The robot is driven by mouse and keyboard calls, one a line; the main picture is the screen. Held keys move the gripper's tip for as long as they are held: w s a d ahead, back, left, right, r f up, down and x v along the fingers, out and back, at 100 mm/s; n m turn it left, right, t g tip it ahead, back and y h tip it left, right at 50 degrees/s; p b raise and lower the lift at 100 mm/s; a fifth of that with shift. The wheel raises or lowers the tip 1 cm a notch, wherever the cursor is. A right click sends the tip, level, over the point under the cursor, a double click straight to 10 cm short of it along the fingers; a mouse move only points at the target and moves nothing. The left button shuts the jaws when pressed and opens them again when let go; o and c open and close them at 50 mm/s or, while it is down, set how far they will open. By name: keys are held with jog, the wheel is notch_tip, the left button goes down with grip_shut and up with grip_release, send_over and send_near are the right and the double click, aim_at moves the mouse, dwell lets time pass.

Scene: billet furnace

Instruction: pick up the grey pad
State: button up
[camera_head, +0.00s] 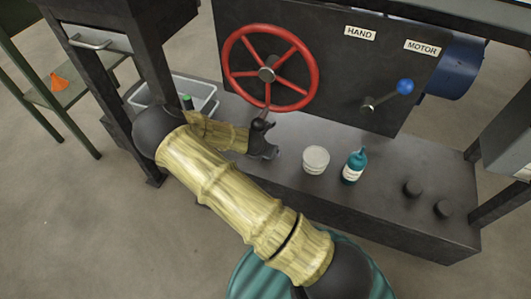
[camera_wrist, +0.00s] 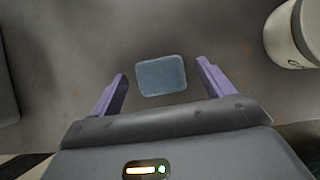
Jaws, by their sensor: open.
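The grey pad (camera_wrist: 162,75) is a small, rounded, blue-grey square lying flat on the dark bench top in the wrist view. My gripper (camera_wrist: 161,83) is open, with its two purple fingers apart, and the pad shows between and slightly beyond the fingertips. No contact with the pad is visible. In the head view, my gripper (camera_head: 266,152) is over the bench left of the white tub, and I cannot make out the pad there.
A white tub (camera_head: 316,159) stands close right of my gripper, with a teal bottle (camera_head: 354,166) beyond it. A red handwheel (camera_head: 270,68) is above and behind. A grey bin (camera_head: 205,103) is behind my arm. Two black knobs (camera_head: 412,187) sit at the bench's right.

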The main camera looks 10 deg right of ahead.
jog(key=shift+c, duration=0.4)
jog(key=c, duration=1)
jog(key=shift+c, duration=0.2)
jog(key=shift+r+p, duration=0.65)
jog(key=shift+r, duration=0.1)
notch_tip(320, 180, up, 3)
jog(key=shift+f+p, duration=0.1)
jog(key=shift+p, duration=1.1)
jog(key=s+a+p, duration=0.6)
jog(key=s+a, duration=0.4)
jog(key=s, duration=0.4)
jog(key=shift+s+a+f, duration=0.3)
jog(key=shift+f, duration=0.1)
